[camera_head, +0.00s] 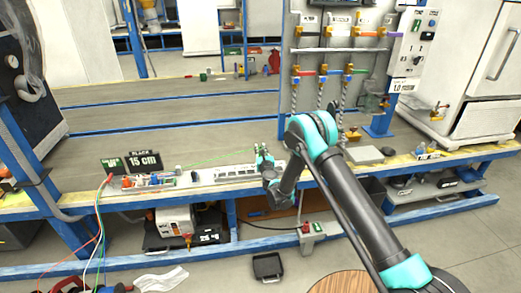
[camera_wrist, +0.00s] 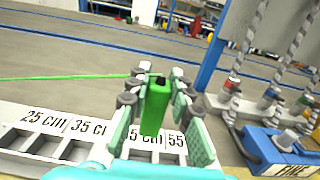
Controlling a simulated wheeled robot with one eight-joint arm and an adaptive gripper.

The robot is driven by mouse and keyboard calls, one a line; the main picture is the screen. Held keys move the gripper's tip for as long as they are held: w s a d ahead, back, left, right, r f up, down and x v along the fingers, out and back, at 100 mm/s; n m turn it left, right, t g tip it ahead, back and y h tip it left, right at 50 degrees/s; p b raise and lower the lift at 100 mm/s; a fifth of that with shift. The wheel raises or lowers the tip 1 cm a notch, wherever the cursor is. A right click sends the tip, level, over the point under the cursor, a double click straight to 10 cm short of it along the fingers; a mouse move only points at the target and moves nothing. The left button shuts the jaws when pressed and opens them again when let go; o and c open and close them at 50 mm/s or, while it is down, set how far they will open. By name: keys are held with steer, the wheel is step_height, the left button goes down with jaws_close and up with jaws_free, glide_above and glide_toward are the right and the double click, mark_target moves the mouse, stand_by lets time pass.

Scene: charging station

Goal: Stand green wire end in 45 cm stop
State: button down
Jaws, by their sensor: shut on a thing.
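The green wire end (camera_wrist: 156,106) is a green block with a dark top. My gripper (camera_wrist: 158,98) is shut on it, one pad on each side, and it looks roughly upright. The green wire (camera_wrist: 60,77) runs from it to the left; it also shows as a thin line in the head view (camera_head: 212,154). A white stop strip (camera_wrist: 15,140) with slots lies below, marked 25, 35, a partly covered 5 CM and 55. The block stands in front of the partly covered label. Whether its foot is in a slot or above it is hidden. In the head view, my gripper (camera_head: 264,158) is at the strip's right part (camera_head: 236,172).
A black sign (camera_head: 143,161) reads "BLACK 15 CM" at the bench's left. A tray of small parts (camera_head: 150,181) lies below it. A blue fixture (camera_wrist: 262,147) and hanging twisted cables (camera_wrist: 244,50) stand to the right. The bench top (camera_head: 170,110) behind is mostly clear.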

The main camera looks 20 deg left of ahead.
steer(key=shift+f, duration=0.1)
steer(key=shift+a+f, duration=0.1)
steer(key=shift+f, duration=2.7)
steer(key=shift+f, duration=0.25)
steer(key=shift+r, duration=0.25)
stand_by(4.6)
